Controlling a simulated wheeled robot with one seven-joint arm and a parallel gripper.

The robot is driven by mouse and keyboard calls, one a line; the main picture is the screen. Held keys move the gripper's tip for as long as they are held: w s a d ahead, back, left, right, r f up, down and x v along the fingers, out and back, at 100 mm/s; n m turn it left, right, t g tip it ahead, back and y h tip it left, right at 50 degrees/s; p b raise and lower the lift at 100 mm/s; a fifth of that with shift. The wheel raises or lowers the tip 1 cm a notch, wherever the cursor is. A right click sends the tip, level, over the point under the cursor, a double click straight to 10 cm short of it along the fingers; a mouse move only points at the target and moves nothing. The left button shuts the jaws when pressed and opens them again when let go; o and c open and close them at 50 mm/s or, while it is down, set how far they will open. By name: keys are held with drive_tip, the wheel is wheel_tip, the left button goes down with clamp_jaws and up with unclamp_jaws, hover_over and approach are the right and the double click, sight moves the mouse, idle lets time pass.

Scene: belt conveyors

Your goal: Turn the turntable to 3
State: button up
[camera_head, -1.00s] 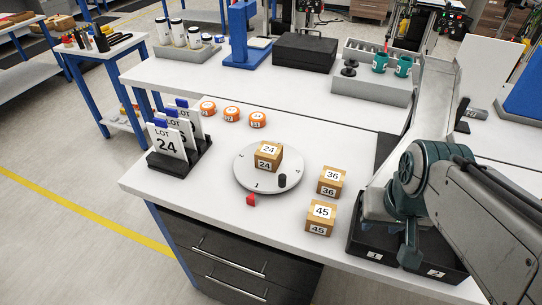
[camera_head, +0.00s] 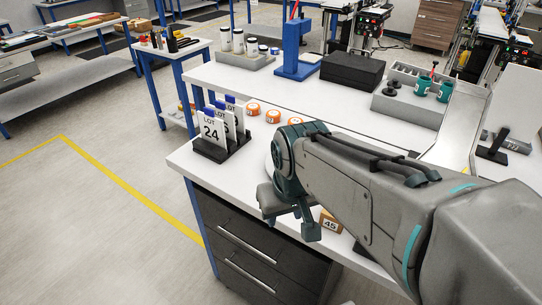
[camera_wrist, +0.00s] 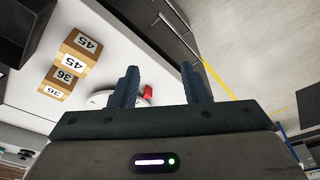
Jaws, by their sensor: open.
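The turntable is mostly hidden behind my arm in the head view; only a pale sliver of its left rim (camera_head: 269,161) shows. In the wrist view a bit of its white rim (camera_wrist: 101,97) shows beside the left finger. The red pointer (camera_wrist: 148,91) shows between my fingers there, at the turntable's edge. The turntable's numbers, black knob and the box seen on it earlier are hidden now. My gripper (camera_wrist: 160,80) is open and empty, its fingers spread apart. In the head view my gripper (camera_head: 290,213) hangs over the table's front edge, near the turntable.
The box marked 45 (camera_head: 330,224) stands right of my gripper; the box marked 36 (camera_wrist: 62,80) shows in the wrist view. A rack of LOT cards (camera_head: 211,150) stands at the left, with orange discs (camera_head: 253,109) behind. Black drawers (camera_head: 255,240) lie below the tabletop.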

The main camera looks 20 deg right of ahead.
drive_tip(key=w+d+r+n+g+p, duration=0.1)
drive_tip(key=w+d+r+p, duration=0.1)
drive_tip(key=w+d, duration=0.6)
drive_tip(key=w+d+r+n+g+p, duration=0.25)
drive_tip(key=w+d, duration=0.25)
drive_tip(key=w, duration=0.5)
drive_tip(key=shift+m+t, duration=0.35)
drive_tip(key=shift+m, duration=0.1)
wheel_tip(320, 180, down, 14)
drive_tip(key=shift+d+p, duration=0.1)
drive_tip(key=shift+p, duration=0.8)
clamp_jaws()
